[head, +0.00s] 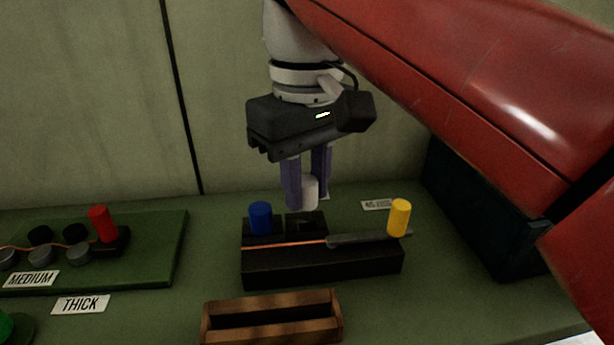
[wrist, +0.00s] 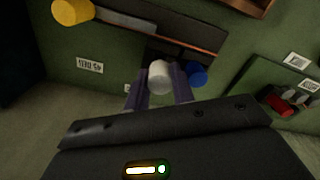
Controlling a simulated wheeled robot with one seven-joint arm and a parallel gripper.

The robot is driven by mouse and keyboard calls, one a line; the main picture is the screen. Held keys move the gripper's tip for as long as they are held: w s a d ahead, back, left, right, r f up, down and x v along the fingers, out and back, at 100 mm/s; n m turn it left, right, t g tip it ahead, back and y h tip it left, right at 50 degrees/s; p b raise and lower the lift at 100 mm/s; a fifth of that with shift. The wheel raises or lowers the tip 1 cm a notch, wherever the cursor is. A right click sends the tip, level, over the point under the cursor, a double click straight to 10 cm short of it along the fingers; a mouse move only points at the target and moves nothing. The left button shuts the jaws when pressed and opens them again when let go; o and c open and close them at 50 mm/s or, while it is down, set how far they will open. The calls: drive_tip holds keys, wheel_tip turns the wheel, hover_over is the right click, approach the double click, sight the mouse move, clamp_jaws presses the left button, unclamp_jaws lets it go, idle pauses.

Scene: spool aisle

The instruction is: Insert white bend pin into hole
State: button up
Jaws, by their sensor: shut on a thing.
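My gripper (head: 308,190) is shut on the white bend pin (head: 309,192), a short white cylinder held upright between the purple fingers. The pin also shows in the wrist view (wrist: 159,76), end-on between the fingertips. In the head view it appears just above and behind the black bending block (head: 320,270). A blue pin (head: 260,217) stands at the block's left, and a dark square piece beside it lies just below the white pin in the picture. I cannot tell the hole itself, nor whether the white pin touches the block. A yellow pin (head: 399,217) stands at the block's right end.
A copper wire and grey lever (head: 362,240) lie across the block. A wooden tray (head: 272,318) sits in front. At left is a green board (head: 150,245) with a red pin (head: 102,223) and round pegs. A dark box (head: 480,215) stands at right, the wall behind.

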sight(307, 204)
drive_tip(key=shift+f+b, duration=0.95)
drive_tip(key=shift+f, duration=0.65)
drive_tip(key=o, duration=1.1)
drive_tip(key=shift+c, duration=0.2)
wheel_tip(307, 204, up, 8)
drive_tip(key=shift+f+p, duration=0.1)
drive_tip(key=shift+p, duration=1.1)
drive_tip(key=shift+s, duration=0.1)
